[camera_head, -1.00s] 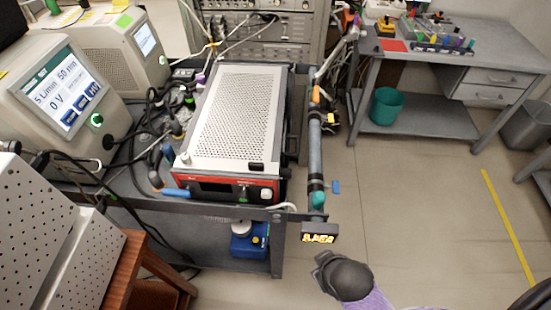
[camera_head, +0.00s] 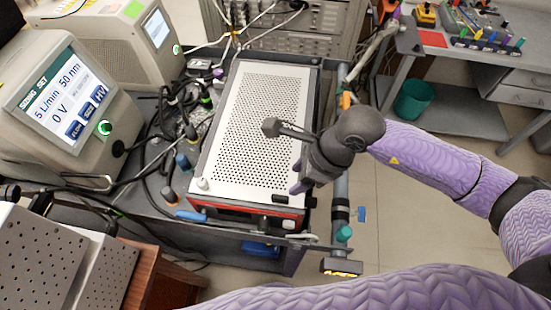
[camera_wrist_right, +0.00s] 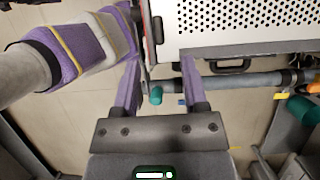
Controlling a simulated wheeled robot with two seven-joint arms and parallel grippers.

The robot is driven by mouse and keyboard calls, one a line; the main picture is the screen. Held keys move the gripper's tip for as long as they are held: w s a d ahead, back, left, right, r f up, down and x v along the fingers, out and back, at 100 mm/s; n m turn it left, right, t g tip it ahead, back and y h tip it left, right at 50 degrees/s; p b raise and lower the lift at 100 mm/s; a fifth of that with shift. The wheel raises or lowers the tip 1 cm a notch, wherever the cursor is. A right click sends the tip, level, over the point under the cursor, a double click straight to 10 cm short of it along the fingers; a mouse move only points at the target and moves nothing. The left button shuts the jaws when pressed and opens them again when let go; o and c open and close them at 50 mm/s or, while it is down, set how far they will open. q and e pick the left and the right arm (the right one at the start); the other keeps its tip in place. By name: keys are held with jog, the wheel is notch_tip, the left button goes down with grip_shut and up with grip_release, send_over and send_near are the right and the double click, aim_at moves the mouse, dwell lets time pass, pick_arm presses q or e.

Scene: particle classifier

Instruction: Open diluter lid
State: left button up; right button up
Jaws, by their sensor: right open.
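A box with a pale perforated top (camera_head: 255,110) and a red-edged front sits on the dark cart. It looks like the diluter, but I see no label that confirms it. Its top lies flat, and I cannot make out a separate lid seam. My right gripper (camera_head: 298,177) is over the box's right front edge, its purple fingers pointing down and left. My left gripper is out of view.
A grey pipe (camera_head: 341,190) with a teal fitting runs along the cart's right side. Cables crowd the left of the box, beside a display unit (camera_head: 62,95). A workbench (camera_head: 470,125) and teal bin (camera_head: 413,100) stand at right. Open floor lies between.

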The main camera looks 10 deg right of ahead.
aim_at(281, 197)
jog(key=shift+h, duration=0.3)
jog(key=x, duration=0.4)
jog(key=s+b+x, duration=0.1)
jog(key=x, duration=0.1)
jog(key=shift+d+f, duration=0.1)
jog(key=shift+d, duration=0.2)
jog(key=x, duration=0.3)
jog(key=shift+w, duration=0.2)
jog(key=shift+a+f+b, duration=0.15)
jog(key=shift+f+b, duration=0.15)
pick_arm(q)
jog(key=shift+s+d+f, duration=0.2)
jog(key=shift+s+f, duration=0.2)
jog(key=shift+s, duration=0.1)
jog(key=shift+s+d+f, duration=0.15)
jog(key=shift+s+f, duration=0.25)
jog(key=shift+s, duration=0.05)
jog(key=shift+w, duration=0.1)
pick_arm(e)
jog(key=c, duration=0.7)
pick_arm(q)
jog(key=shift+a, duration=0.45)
pick_arm(e)
grip_shut()
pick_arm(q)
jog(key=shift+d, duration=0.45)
